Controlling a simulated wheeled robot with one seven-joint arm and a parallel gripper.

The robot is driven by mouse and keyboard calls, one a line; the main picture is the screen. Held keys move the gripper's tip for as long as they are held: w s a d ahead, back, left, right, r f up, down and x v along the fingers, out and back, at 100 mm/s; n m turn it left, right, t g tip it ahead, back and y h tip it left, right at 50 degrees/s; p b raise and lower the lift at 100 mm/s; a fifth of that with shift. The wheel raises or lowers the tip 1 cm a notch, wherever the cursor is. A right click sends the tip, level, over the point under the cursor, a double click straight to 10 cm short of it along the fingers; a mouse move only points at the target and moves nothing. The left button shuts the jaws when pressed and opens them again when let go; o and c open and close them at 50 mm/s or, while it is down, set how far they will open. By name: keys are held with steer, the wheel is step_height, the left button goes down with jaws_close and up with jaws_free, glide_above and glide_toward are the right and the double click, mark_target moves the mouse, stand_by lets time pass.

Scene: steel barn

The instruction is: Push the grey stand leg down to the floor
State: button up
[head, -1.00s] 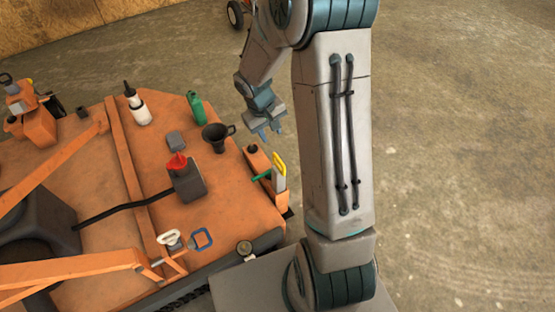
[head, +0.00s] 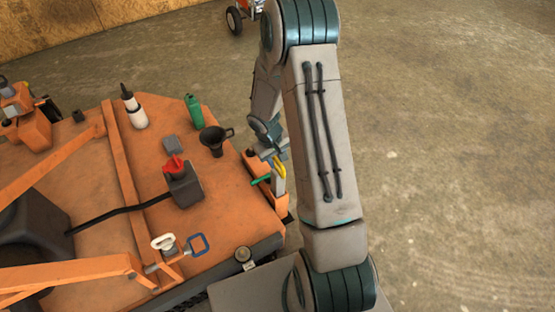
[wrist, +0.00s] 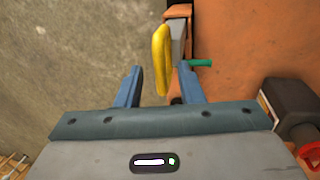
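The grey stand leg (head: 279,187) stands upright at the right edge of the orange machine deck. It has a yellow loop handle (head: 281,168) on top and a green pin (head: 260,180) at its side. In the wrist view the yellow handle (wrist: 161,58) shows between the two blue fingers, with the grey leg (wrist: 178,38) behind it and the green pin (wrist: 201,63) to its right. My gripper (head: 275,153) is open just above the handle. I cannot tell whether it touches the handle. The leg's foot is hidden.
A blue square ring (head: 198,244) lies nearer. The concrete floor (head: 450,150) at right is clear.

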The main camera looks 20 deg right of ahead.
mark_target(276, 173)
steer(key=shift+f, duration=0.15)
jaws_close()
step_height(276, 173, down, 10)
steer(key=b, duration=0.8)
steer(key=shift+f+b, duration=0.1)
steer(key=shift+b, duration=0.3)
steer(key=shift+f, duration=0.1)
steer(key=shift+s, duration=0.1)
jaws_free()
steer(key=shift+f, duration=0.1)
step_height(276, 173, up, 14)
steer(key=a+p, duration=0.2)
steer(key=p, duration=0.2)
steer(key=shift+s+a+f, duration=0.15)
steer(key=shift+a+f, duration=0.05)
steer(key=shift+a, duration=0.1)
